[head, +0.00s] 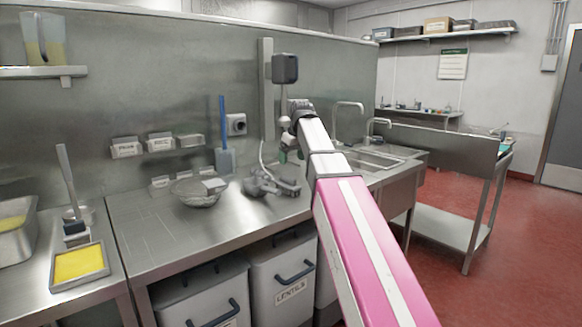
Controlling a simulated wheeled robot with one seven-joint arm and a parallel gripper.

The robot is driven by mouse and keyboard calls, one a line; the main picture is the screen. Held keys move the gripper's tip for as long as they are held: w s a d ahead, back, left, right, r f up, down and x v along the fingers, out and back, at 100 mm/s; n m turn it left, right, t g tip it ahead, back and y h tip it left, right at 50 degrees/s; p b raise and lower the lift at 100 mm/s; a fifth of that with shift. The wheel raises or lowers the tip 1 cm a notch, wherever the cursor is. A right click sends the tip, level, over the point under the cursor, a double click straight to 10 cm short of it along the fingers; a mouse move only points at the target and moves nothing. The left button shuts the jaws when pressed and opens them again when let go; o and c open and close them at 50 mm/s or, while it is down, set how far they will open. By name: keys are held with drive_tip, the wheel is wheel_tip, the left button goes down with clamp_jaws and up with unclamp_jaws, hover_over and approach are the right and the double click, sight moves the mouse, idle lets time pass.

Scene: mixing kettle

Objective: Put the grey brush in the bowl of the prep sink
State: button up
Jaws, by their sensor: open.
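The prep sink (372,161) is set into the counter right of centre, with a curved tap over it; my arm hides part of its left side, and its bowl shows only at a low angle. My gripper (272,187) hangs low over the counter, left of the sink, with its grey fingers spread and nothing clearly between them. A grey long-handled tool (66,172) with a dark head, possibly the grey brush, stands upright behind the yellow tray at far left, well away from my gripper. I cannot make out its bristles.
A wire-like bowl (198,192) with a grey block at its rim stands just left of my gripper. A blue-handled scraper (223,135) is upright by the wall. A yellow-filled tray (80,264) lies at left. The counter's front left (165,236) is clear.

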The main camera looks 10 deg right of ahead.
sight(288, 177)
drive_tip(key=shift+w+a+g+h, duration=0.4)
drive_tip(key=shift+w+a+g, duration=0.2)
drive_tip(key=shift+w+a, duration=0.15)
drive_tip(key=shift+a+f, duration=0.15)
drive_tip(key=shift+f, duration=0.05)
wheel_tip(288, 177, down, 5)
drive_tip(key=shift+a+r, duration=0.1)
drive_tip(key=shift+w+f, duration=0.2)
drive_tip(key=shift+f, duration=0.75)
drive_tip(key=shift+w+f, duration=0.15)
drive_tip(key=shift+f, duration=0.85)
drive_tip(key=shift+w+f, duration=0.2)
drive_tip(key=shift+f, duration=0.75)
drive_tip(key=c, duration=1.3)
drive_tip(key=shift+r, duration=0.15)
